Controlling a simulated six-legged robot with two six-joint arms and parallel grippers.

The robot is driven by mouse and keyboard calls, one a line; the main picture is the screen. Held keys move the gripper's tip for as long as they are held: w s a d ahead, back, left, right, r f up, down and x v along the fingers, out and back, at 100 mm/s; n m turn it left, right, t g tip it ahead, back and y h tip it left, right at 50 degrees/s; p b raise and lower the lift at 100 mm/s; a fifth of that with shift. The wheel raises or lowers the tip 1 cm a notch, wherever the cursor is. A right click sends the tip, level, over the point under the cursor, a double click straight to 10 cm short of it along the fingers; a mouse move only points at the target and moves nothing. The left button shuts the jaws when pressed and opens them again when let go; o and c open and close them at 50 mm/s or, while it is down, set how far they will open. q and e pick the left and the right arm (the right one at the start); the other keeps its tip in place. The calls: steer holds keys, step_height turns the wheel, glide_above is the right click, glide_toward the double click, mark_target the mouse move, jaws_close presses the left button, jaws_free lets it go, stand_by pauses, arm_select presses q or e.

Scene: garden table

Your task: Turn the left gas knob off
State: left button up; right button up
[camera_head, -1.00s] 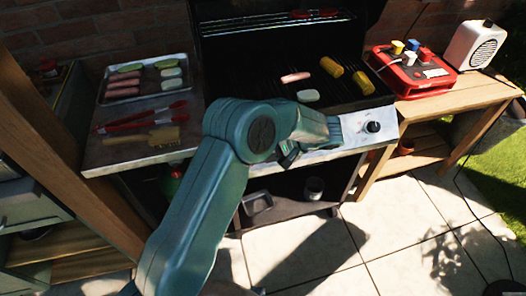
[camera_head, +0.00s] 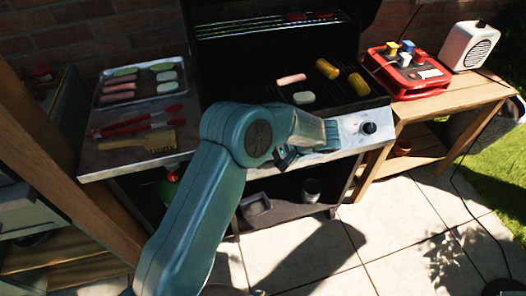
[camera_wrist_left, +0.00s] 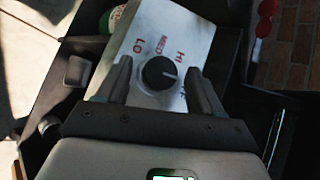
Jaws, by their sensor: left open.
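The left gas knob (camera_wrist_left: 160,73) is a round black knob on a silver panel (camera_wrist_left: 132,50) in the left wrist view. Red LO, MED and HI marks surround it, and another mark is partly hidden by a finger. A short pale line on the knob points to the right in that view. My left gripper (camera_wrist_left: 159,66) is open, with one finger on each side of the knob; I cannot tell whether they touch it. In the head view, my left arm (camera_head: 228,165) hides this knob. Another black knob (camera_head: 369,128) shows on the panel's right end. My right gripper is not in view.
The open grill (camera_head: 275,92) holds corn and other food. A side shelf (camera_head: 105,158) at left carries a food tray (camera_head: 185,88), red tongs (camera_head: 137,122) and a brush (camera_head: 150,141). At right, a wooden table (camera_head: 440,103) bears a red box (camera_head: 400,75) and a white speaker (camera_head: 466,48).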

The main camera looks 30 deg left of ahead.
arm_select(q)
steer(key=v, duration=1.6)
steer(key=shift+r, duration=0.15)
steer(key=shift+d, duration=0.1)
steer(key=s+d+f+m+h, duration=0.1)
steer(key=s+f+m+h, duration=0.2)
steer(key=f, duration=0.8)
steer(key=s+d+f+m+h, duration=0.1)
steer(key=s+f+h, duration=0.25)
steer(key=f, duration=0.65)
steer(key=s+d+f+n+t+h, duration=0.1)
steer(key=s+d+f+n+h, duration=0.1)
steer(key=s, duration=0.7)
steer(key=s+d+f+n+t+h, duration=0.1)
steer(key=s+f+n+h, duration=0.4)
steer(key=s, duration=0.5)
steer(key=shift+d+f+n+t+h+p, duration=0.35)
steer(key=shift+f+t+h+p, duration=0.1)
steer(key=shift+t, duration=0.25)
